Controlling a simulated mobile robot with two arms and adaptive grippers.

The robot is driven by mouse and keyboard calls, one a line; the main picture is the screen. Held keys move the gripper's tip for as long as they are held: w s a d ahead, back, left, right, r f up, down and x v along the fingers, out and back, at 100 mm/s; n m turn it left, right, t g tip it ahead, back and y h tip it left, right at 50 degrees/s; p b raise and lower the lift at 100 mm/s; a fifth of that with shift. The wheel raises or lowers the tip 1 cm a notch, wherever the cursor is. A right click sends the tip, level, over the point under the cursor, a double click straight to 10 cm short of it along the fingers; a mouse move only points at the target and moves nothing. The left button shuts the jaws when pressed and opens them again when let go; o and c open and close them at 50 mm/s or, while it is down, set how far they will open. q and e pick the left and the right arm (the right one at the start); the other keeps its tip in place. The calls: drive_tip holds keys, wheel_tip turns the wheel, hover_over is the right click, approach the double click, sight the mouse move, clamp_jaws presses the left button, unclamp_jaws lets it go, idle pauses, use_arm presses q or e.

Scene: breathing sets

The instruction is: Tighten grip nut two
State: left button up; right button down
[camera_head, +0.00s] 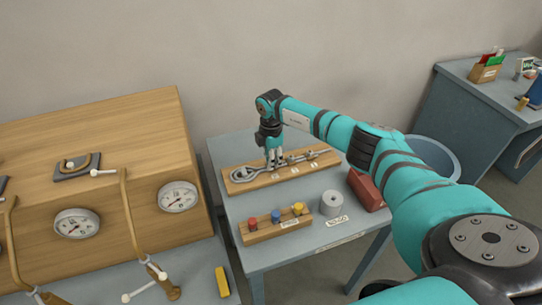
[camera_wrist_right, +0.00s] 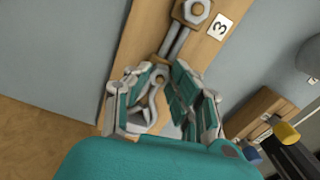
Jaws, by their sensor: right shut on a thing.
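My right gripper (camera_head: 275,164) reaches down over a wooden board (camera_head: 233,187) on the grey table. In the wrist view my right gripper (camera_wrist_right: 166,74) is shut on a grey metal tool (camera_wrist_right: 177,40), whose ringed end (camera_head: 241,174) shows at the board's left in the head view. Past the fingers, a block with a hex shape (camera_wrist_right: 195,11) sits beside a label "3" (camera_wrist_right: 217,27). The fingers hide the tool's middle. On the wooden cabinet, bent tan tubes (camera_head: 130,210) carry white end pieces (camera_head: 103,172). I cannot tell which part is grip nut two. My left gripper is out of view.
A wooden rack with coloured plugs (camera_head: 277,227), a grey cylinder (camera_head: 333,203) and a red box (camera_head: 366,190) stand near the board. Gauges (camera_head: 178,197) are on the wooden cabinet (camera_head: 100,130). A yellow block (camera_head: 222,282) lies in front. A blue-grey bin (camera_head: 435,155) stands behind my arm.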

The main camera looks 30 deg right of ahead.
drive_tip(key=m+p, duration=0.3)
drive_tip(key=m, duration=0.2)
drive_tip(key=shift+r+m, duration=0.15)
drive_tip(key=shift+m, duration=0.15)
idle(0.4)
drive_tip(key=c, duration=1.2)
unclamp_jaws()
drive_tip(key=shift+r, duration=0.1)
wheel_tip(320, 180, up, 12)
drive_tip(key=shift+f, duration=0.15)
